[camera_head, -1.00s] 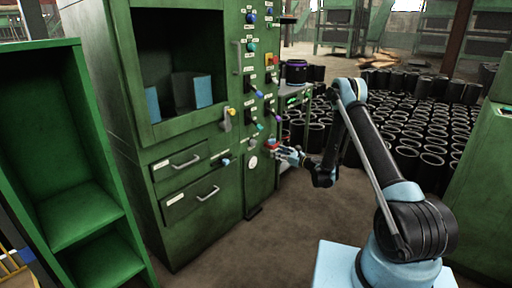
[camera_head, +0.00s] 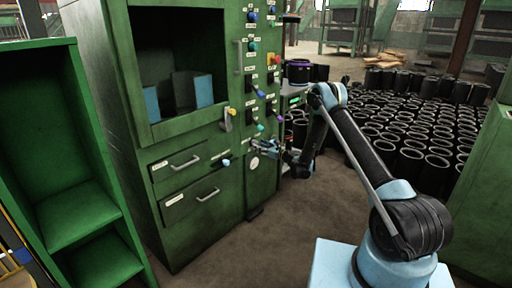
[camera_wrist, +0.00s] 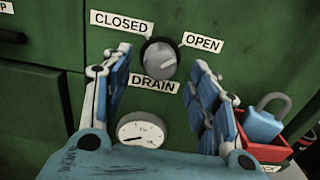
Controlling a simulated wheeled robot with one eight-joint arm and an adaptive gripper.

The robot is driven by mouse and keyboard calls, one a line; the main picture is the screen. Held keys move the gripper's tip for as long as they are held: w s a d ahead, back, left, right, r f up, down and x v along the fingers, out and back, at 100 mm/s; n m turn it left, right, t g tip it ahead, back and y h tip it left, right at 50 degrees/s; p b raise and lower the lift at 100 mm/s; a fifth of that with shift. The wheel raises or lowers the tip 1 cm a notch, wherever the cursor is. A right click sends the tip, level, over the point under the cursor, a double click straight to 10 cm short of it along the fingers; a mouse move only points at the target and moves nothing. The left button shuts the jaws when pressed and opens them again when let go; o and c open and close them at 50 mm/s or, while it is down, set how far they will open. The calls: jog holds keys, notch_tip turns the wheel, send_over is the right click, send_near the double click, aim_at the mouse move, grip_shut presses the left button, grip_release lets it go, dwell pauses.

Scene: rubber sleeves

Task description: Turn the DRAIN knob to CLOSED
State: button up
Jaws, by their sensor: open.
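The DRAIN knob (camera_wrist: 160,56) is a round grey knob with a dark rim on the green panel, in the wrist view. The CLOSED label (camera_wrist: 121,22) is at its upper left, the OPEN label (camera_wrist: 202,42) at its right and the DRAIN label (camera_wrist: 154,85) below. I cannot tell clearly which label its pointer faces. My gripper (camera_wrist: 159,62) is open, its blue-padded fingers on either side of the knob in the picture. Whether they touch it is unclear. In the head view my gripper (camera_head: 262,147) is at the panel's lower right, hiding the knob.
A round gauge (camera_wrist: 142,130) is below the knob. A blue padlock (camera_wrist: 262,122) sits in a red tray (camera_wrist: 268,150) to the right of my gripper. Other knobs and levers line the panel above.

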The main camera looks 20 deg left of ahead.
jog(key=shift+x, duration=1.45)
